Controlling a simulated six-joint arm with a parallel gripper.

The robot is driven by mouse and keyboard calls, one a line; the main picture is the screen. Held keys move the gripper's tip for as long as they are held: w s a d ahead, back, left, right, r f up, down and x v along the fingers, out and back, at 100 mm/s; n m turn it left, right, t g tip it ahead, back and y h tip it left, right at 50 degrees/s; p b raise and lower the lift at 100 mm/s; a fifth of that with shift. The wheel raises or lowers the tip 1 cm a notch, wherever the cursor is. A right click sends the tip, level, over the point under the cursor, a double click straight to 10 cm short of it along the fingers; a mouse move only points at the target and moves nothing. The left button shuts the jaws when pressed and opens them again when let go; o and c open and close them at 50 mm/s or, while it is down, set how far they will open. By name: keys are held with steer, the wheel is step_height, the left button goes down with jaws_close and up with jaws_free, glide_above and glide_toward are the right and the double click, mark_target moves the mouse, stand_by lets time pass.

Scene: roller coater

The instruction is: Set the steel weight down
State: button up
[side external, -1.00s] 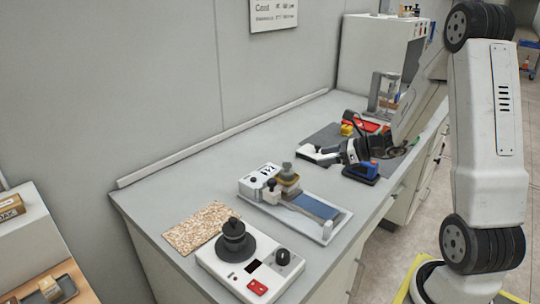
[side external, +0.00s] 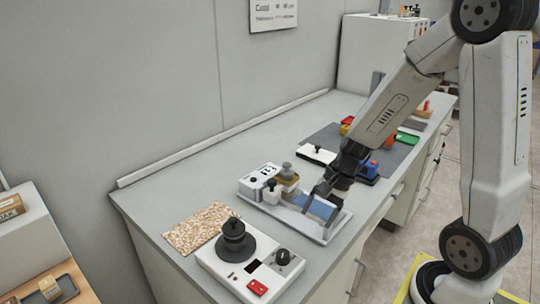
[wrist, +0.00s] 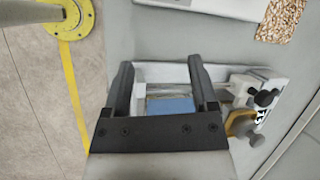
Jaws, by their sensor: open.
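A grey, knobbed piece that looks like the steel weight (side external: 286,168) stands upright on a tan block (side external: 289,180) at the left part of the white coater tray (side external: 331,229). The tan block also shows at the right in the wrist view (wrist: 236,122). My gripper (side external: 318,203) is open and empty, above the blue strip (side external: 322,208) on the tray. The weight is apart from my fingers, to their left in the side view. In the wrist view, my fingers (wrist: 160,72) stand on either side of the blue strip (wrist: 170,105).
A white device (side external: 258,267) carrying a black stacked piece (side external: 234,238) stands at the near end of the bench. A speckled board (side external: 200,227) lies beside it. A white pad with a black knob (side external: 318,154) and a blue block (side external: 370,168) lie farther back. The bench along the wall is clear.

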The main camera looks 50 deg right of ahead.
steer(key=a+n+h, duration=0.1)
steer(key=n, duration=0.4)
steer(key=s+a+n+h, duration=0.1)
steer(key=n+h, duration=0.1)
steer(key=n, duration=0.3)
steer(key=a+n+h, duration=0.1)
steer(key=a+n, duration=0.1)
steer(key=n, duration=0.2)
steer(key=shift+s+r+n+t+h, duration=0.3)
steer(key=shift+s+r+n+h, duration=0.05)
steer(key=shift+r+n+h, duration=0.05)
